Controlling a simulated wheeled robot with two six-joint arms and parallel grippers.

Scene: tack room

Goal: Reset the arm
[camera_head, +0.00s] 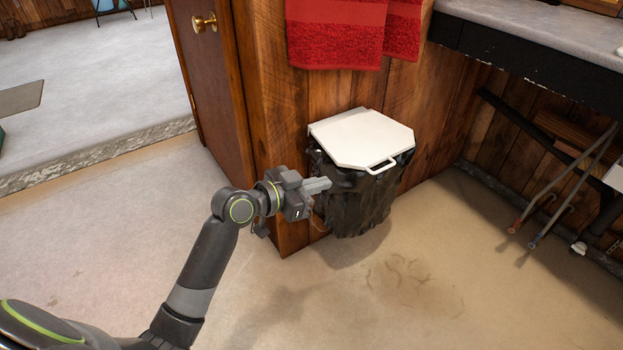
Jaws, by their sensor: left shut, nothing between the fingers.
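My left gripper (317,186) is shut and empty. Its arm reaches in from the lower left, and the fingers point right. In the picture the fingertips lie just in front of the left side of a black bin (355,198); I cannot tell whether they touch it. The bin has a white lid (362,137) with a white handle at its front, and the lid lies closed on top. My right gripper is not in view.
The bin stands against a wood-panelled wall (285,110) under red towels (335,35). A brown door (215,90) with a brass knob is on the left, beside an opening. A grey counter (545,25) overhangs at upper right, with pipes below. The floor in front is clear.

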